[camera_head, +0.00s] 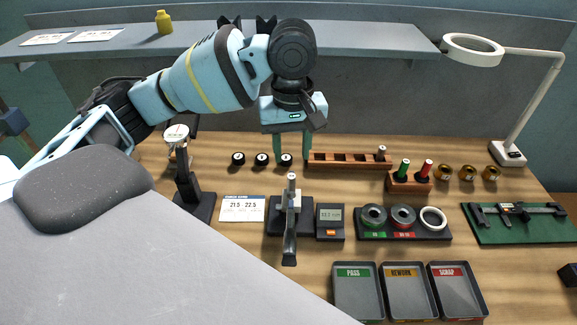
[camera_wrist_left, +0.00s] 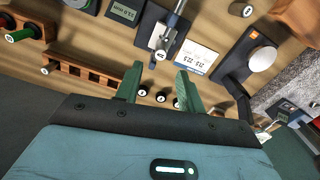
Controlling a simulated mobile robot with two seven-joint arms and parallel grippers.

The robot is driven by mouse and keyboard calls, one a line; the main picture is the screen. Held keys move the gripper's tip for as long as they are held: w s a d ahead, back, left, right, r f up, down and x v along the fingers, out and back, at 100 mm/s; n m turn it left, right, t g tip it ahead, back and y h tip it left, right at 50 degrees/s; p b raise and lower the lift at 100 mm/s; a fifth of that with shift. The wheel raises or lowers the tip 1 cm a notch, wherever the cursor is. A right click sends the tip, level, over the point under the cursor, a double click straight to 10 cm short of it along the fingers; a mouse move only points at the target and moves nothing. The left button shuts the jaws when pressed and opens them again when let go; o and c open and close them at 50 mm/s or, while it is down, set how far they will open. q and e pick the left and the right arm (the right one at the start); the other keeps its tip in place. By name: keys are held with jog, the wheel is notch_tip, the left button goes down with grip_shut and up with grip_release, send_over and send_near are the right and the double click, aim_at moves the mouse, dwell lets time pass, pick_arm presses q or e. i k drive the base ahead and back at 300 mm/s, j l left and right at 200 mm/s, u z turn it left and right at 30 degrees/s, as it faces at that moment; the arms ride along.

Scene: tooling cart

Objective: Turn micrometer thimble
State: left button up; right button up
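In the left wrist view the micrometer (camera_wrist_left: 167,36) lies beyond the fingertips. My left gripper (camera_head: 292,157) points down behind the micrometer, its two green fingers apart and empty. It also shows in the left wrist view (camera_wrist_left: 160,70), with a clear gap between the fingers. No contact with the micrometer shows. My right gripper is not in view.
A small display (camera_head: 330,221) and a printed card (camera_head: 242,208) flank the micrometer. Black round parts (camera_head: 261,159) lie near the fingers, beside a wooden rack (camera_head: 345,160). A dial gauge stand (camera_head: 186,180) is left. Trays (camera_head: 358,292) sit in front; a shelf (camera_head: 370,38) runs behind.

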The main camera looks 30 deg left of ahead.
aim_at(290, 251)
jog(key=k, duration=0.95)
